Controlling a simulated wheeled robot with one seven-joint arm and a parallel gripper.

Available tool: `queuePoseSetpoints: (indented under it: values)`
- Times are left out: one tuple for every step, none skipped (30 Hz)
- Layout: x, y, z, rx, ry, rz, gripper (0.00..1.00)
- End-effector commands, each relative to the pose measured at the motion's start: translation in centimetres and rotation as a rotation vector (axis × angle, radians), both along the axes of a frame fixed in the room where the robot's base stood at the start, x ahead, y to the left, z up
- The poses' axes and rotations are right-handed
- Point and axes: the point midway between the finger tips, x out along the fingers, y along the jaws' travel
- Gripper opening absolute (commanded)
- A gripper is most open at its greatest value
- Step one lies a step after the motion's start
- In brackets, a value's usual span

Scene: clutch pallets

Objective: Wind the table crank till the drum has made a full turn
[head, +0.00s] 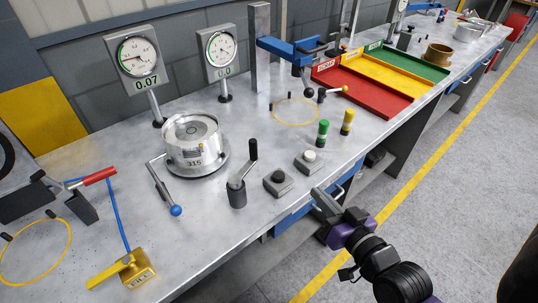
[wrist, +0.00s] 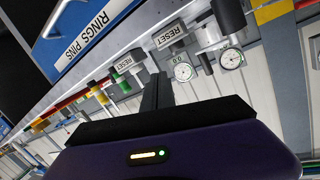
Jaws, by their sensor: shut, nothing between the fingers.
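The table crank (head: 238,188) stands on the metal bench, its grey arm rising to an upright black handle (head: 252,149). The drum (head: 196,144), a silver cylinder marked 315, sits on a round base left of the crank. My gripper (head: 317,192) is at the bench's front edge, right of the crank and apart from it. Its fingers are shut and empty. In the wrist view the dark shut fingers (wrist: 157,92) point up toward the bench front. I cannot tell the crank clearly in the wrist view.
Green and yellow pegs (head: 322,135) (head: 347,121) stand to the right. Two dial gauges (head: 137,58) (head: 220,50) stand behind.

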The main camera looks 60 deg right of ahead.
Motion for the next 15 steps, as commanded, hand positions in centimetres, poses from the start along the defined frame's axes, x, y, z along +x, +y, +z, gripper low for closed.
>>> queuePoseSetpoints:
  values:
    - [0.4, -2.8, -0.6, 0.063, -0.028, -0.052, 0.0]
    - [0.5, -4.1, -1.0, 0.111, -0.043, -0.076, 0.0]
    - [0.7, -5.8, -1.5, 0.178, -0.065, -0.102, 0.0]
    - [0.8, -7.1, -1.8, 0.228, -0.083, -0.119, 0.0]
    - [1.0, -8.2, -2.0, 0.282, -0.105, -0.131, 0.0]
    - [1.2, -9.6, -2.2, 0.355, -0.134, -0.142, 0.0]
    - [1.3, -10.6, -2.3, 0.411, -0.158, -0.144, 0.0]
    - [1.5, -11.4, -2.3, 0.467, -0.183, -0.143, 0.0]
    - [1.7, -12.4, -2.2, 0.54, -0.216, -0.133, 0.0]
    - [1.9, -13.0, -2.0, 0.596, -0.244, -0.118, 0.0]
    - [2.1, -13.5, -1.6, 0.653, -0.271, -0.101, 0.0]
    - [2.4, -14.0, -1.0, 0.722, -0.306, -0.066, 0.0]
    - [2.6, -14.1, -0.5, 0.776, -0.329, -0.034, 0.0]
    - [2.7, -14.1, 0.1, 0.824, -0.351, 0.001, 0.0]
    - [2.9, -13.9, 0.9, 0.888, -0.377, 0.056, 0.0]
